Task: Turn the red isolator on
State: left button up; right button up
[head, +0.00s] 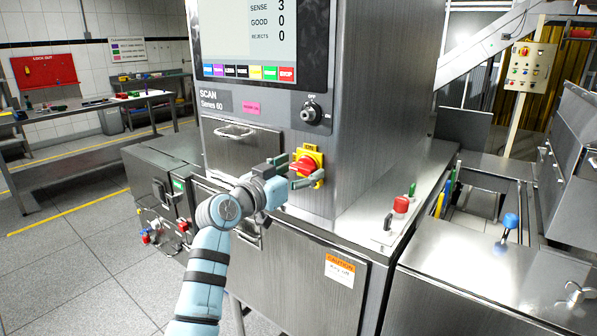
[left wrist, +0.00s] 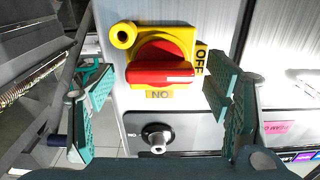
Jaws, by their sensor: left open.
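The red isolator (head: 303,168) is a red rotary handle on a yellow plate on the front of the steel X-ray machine. In the left wrist view its red handle (left wrist: 160,73) lies level, one end towards the OFF label on the right. An ON label (left wrist: 160,95) is upside down below it. A yellow round lug is at the plate's upper left. My left gripper (head: 288,173) is open in front of the isolator. In the left wrist view its fingers stand either side of the handle, apart from it. My right gripper is not in view.
A key switch (head: 312,112) is above the isolator and also shows in the left wrist view (left wrist: 155,137). A drawer handle (head: 234,131) is to the left. A red button (head: 401,204) stands on the ledge at right. A screen is above.

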pick_arm(q)
jog(key=c, duration=1.1)
jog(key=shift+f+m+b, duration=0.25)
jog(key=shift+m+b, duration=0.85)
jog(key=shift+b, duration=0.05)
jog(key=shift+c, duration=0.2)
jog(key=shift+r+m, duration=0.1)
jog(key=shift+m, duration=0.2)
jog(key=shift+r, duration=0.1)
jog(key=o, duration=1.1)
jog(key=shift+o, duration=0.2)
jog(key=shift+s, duration=0.1)
jog(key=v, duration=1.2)
